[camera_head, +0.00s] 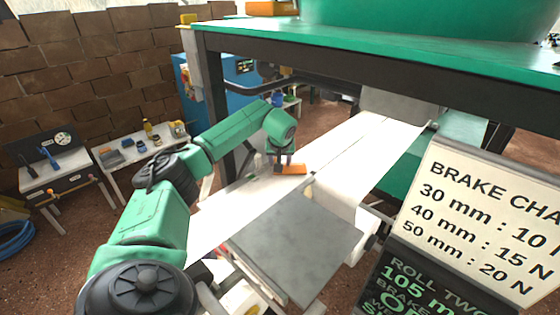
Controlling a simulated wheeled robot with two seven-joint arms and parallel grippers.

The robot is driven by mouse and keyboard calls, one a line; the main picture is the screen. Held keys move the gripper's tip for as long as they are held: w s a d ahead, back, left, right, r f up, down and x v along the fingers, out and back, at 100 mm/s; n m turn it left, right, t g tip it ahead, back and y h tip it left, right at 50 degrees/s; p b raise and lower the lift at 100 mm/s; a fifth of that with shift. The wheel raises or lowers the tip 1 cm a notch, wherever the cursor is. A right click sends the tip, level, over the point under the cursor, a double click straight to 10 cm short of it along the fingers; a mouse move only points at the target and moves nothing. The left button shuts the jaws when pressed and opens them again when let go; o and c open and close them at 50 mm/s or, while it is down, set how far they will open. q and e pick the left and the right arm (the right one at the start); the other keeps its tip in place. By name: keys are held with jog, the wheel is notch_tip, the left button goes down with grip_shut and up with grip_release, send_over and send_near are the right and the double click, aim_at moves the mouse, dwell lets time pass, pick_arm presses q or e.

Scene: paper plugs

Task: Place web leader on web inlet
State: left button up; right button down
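A white paper web (350,142) runs from the lower left up to the upper right under the green-topped frame. A second white strip (334,196) hangs down beside it, over the grey plate's far edge. A small orange piece (295,169) lies at the web's left part; I cannot tell whether it is the web leader's tab. My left gripper (283,166) points down at the orange piece, and its fingers overlap it in the picture. Whether the fingers grip it is too small to tell. I cannot clearly identify the web inlet. My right gripper is out of view.
A flat grey plate (295,245) is in front of the web. A sign with brake values (480,215) and a dark board (430,285) block the lower right. The green-topped frame (400,50) stands above the web. Small benches (140,147) line the brick wall at left.

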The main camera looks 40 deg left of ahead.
pick_arm(q)
jog(key=shift+s+r, duration=0.1)
jog(key=shift+r, duration=0.3)
jog(key=b+v, duration=0.2)
jog(key=v, duration=0.9)
jog(key=shift+r, duration=0.25)
jog(key=shift+s+d, duration=0.1)
jog(key=shift+f, duration=0.1)
